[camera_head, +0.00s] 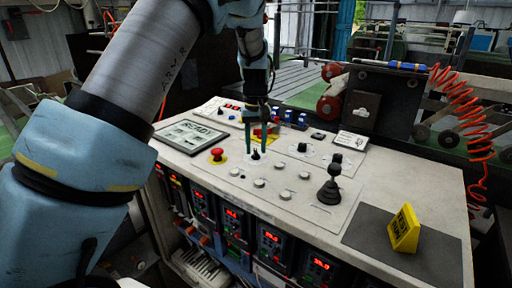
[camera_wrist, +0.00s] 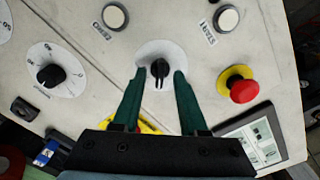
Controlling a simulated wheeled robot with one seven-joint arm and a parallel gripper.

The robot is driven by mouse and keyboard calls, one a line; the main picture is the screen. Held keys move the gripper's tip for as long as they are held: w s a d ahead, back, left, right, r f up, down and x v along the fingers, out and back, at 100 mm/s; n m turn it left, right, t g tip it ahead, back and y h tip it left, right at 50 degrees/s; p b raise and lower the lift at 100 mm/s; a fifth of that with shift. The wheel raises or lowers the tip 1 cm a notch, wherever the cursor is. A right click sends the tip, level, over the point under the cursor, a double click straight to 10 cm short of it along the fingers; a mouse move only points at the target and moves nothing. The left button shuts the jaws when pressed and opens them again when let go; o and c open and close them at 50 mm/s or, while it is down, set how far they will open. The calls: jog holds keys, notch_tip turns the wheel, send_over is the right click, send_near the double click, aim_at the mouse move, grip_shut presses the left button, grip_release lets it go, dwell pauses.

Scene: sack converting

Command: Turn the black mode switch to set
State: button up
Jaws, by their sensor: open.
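The black mode switch (camera_wrist: 160,69) is a small knob with a pale pointer line on a round white plate (camera_wrist: 174,51). Its pointer line runs roughly up and down in the wrist view. In the head view the switch (camera_head: 256,155) is small, so its setting is hard to tell. My gripper (camera_wrist: 159,74) is open, with one green finger on each side of the knob and a gap on both sides. In the head view my gripper (camera_head: 256,150) points down at the switch. No set label is readable.
A red emergency button (camera_wrist: 243,90) and a display (camera_wrist: 252,138) lie to the right in the wrist view; a dial knob (camera_wrist: 50,75) lies left. White push buttons (camera_wrist: 115,16) are close by. A black joystick (camera_head: 329,187) and yellow block (camera_head: 404,229) stand further right on the console.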

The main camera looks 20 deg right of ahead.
aim_at(256, 150)
notch_tip(256, 150, up, 10)
jog(key=b, duration=0.2)
jog(key=shift+r, duration=0.2)
dwell(0.3)
